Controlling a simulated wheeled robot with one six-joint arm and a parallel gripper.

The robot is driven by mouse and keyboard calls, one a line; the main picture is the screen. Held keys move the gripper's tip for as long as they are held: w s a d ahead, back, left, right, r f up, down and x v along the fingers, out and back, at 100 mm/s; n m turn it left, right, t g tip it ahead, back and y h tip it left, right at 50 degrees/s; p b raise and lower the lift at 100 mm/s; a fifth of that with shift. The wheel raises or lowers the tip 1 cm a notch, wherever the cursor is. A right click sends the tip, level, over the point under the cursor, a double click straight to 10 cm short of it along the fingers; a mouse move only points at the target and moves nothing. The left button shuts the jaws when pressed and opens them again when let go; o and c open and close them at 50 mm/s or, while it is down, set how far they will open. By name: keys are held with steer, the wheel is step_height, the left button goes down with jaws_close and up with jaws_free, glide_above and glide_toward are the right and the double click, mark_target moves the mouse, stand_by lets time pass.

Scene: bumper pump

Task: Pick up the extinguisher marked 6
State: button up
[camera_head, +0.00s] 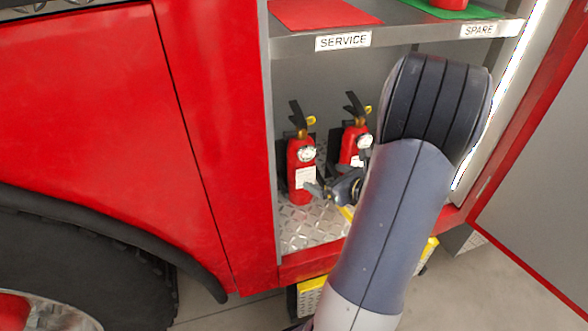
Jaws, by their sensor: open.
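Two small red extinguishers with black handles and round gauges stand upright on the metal floor of the truck's compartment. The left extinguisher (301,181) is nearer, with a pale label on its front; its marking is too small to read. The right extinguisher (349,147) stands farther back, its lower part hidden by my gripper and arm, and no number is legible on it. My gripper (318,191) is open, low beside the right side of the left extinguisher. Its fingers are small and partly hidden by my arm; I cannot tell whether they touch it.
The shelf above (394,34) has a SERVICE label by a red mat (322,13) and a SPARE label by a green mat (462,12) bearing a red object (450,3). The compartment's left wall and the open door (545,190) bound the space. The tread-plate floor (305,233) is clear in front.

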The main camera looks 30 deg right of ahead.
mark_target(309, 170)
steer(key=b+x, duration=0.1)
steer(key=x, duration=0.8)
steer(key=shift+w+f, duration=0.15)
steer(key=shift+w, duration=0.05)
jaws_close()
steer(key=shift+r, duration=0.2)
stand_by(0.7)
